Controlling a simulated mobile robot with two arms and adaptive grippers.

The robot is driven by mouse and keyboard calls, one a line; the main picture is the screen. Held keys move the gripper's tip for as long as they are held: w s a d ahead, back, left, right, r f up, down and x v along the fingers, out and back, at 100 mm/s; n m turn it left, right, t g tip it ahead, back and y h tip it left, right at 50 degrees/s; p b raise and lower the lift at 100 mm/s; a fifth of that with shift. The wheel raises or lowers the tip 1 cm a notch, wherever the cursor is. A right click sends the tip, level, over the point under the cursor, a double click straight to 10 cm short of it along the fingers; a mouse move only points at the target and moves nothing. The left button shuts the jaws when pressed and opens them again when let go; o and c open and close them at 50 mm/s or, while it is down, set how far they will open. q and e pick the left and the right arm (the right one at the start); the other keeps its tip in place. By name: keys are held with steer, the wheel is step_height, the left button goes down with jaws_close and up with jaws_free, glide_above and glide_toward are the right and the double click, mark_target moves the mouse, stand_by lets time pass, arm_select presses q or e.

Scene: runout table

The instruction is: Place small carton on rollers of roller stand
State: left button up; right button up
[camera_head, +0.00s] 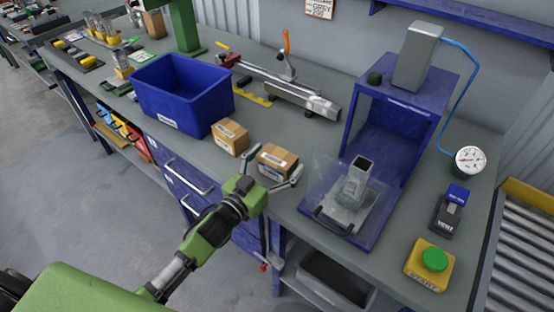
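Two small brown cartons stand near the front edge of the grey bench: one carton (278,159) at the middle and another carton (230,137) just left of it, beside the blue bin. My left gripper (273,166) is open, with its fingers spread at the front of the middle carton. I cannot tell whether the fingers touch it. The roller stand (520,240) is at the far right, with grey rollers and a yellow edge; its lower part is cut off. My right gripper is not in view.
A blue bin (186,92) stands left of the cartons. A blue press frame (408,113) with a clear guard and metal block stands to the right. A yellow box with a green button (429,262) and a gauge (469,159) are near the bench's right end.

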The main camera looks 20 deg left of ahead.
mark_target(270, 162)
arm_select(q)
steer(key=shift+f+b, duration=0.15)
steer(key=shift+b, duration=0.2)
steer(key=b+v, duration=0.2)
steer(key=v, duration=1.1)
steer(key=shift+s+r, duration=0.2)
steer(key=shift+r, duration=0.15)
steer(key=shift+o, duration=0.4)
steer(key=shift+s+a+b, duration=0.1)
steer(key=shift+s+b, duration=0.05)
steer(key=shift+b, duration=0.25)
steer(key=x, duration=0.5)
steer(key=r+x, duration=0.1)
steer(key=x, duration=0.2)
steer(key=shift+w+a+r, duration=0.1)
steer(key=shift+w, duration=0.3)
steer(key=p+x, duration=0.1)
steer(key=x, duration=0.4)
steer(key=c, duration=1.4)
